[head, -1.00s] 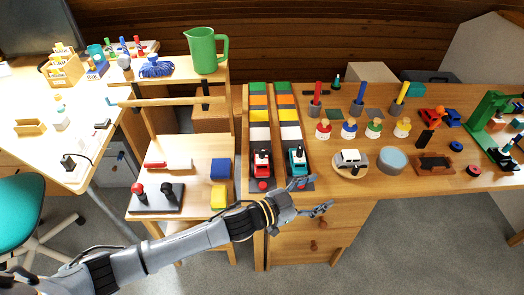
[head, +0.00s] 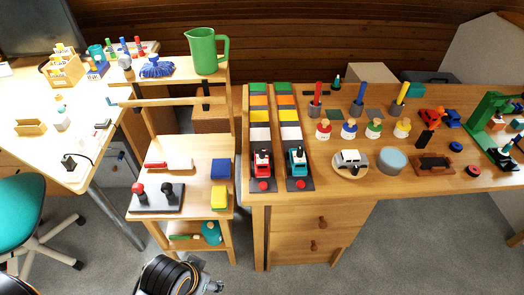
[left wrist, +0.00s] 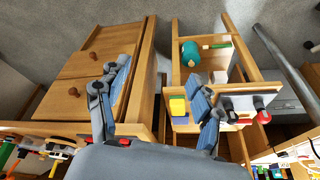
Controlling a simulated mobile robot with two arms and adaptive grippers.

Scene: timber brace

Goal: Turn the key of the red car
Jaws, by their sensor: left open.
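The red car (head: 262,164) stands at the near end of the left striped track in the head view, close to the desk's front edge. A red round knob (head: 263,185) is in front of it. A small dark part shows on top of the car, but I cannot tell whether it is the key. My left gripper (left wrist: 157,70) is open and empty in the left wrist view, near the drawer front and the small shelf. In the head view only part of my left arm shows, at the bottom. My right gripper is not in view.
A teal car (head: 297,162) stands on the right track (head: 289,115), beside the red one. The desk drawers (head: 318,225) are below. A shelf unit (head: 200,150) stands to the left.

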